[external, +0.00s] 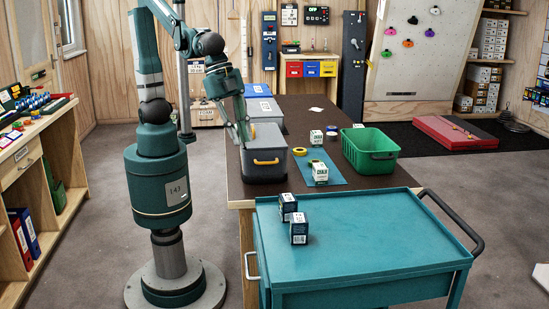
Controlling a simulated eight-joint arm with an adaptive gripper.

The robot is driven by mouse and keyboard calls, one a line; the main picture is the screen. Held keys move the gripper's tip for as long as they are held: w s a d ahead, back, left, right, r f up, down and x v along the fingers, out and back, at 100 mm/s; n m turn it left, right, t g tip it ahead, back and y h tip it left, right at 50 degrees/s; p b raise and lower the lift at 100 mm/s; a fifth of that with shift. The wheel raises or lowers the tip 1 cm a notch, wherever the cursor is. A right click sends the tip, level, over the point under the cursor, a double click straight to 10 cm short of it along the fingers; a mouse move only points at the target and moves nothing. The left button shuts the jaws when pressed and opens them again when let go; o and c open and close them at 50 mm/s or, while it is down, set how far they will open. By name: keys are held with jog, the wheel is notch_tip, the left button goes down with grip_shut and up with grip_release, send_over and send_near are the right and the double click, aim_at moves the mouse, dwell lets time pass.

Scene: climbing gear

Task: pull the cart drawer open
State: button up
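The teal cart (370,237) stands at the front right, with a raised rim around its top tray and a dark push handle (458,222) on its right end. A pale bar handle (250,266) sticks out from its left side. The drawer front itself faces away or is hidden, so I cannot tell how far it is out. My gripper (243,137) points down beside the grey bin on the workbench, well behind and above the cart and apart from the pale handle. Its fingers are too small to tell open from shut.
Two dark boxes (298,231) stand on the cart top. The workbench (305,118) behind holds a grey bin with a yellow handle (266,160), a green crate (371,150), tape and small boxes. A shelf (35,175) stands left. Floor left of the cart is partly clear.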

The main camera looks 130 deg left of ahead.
jog(key=w+d+f+m+g, duration=0.1)
jog(key=w+d+f+m, duration=0.1)
jog(key=w+d+f, duration=0.65)
jog(key=m+g+y+p, duration=0.2)
jog(key=m, duration=0.1)
send_near(246, 265)
jog(key=shift+a, duration=0.25)
jog(key=shift+b+x, duration=0.95)
jog(key=shift+x, duration=2.85)
jog(key=shift+d, duration=0.15)
grip_shut()
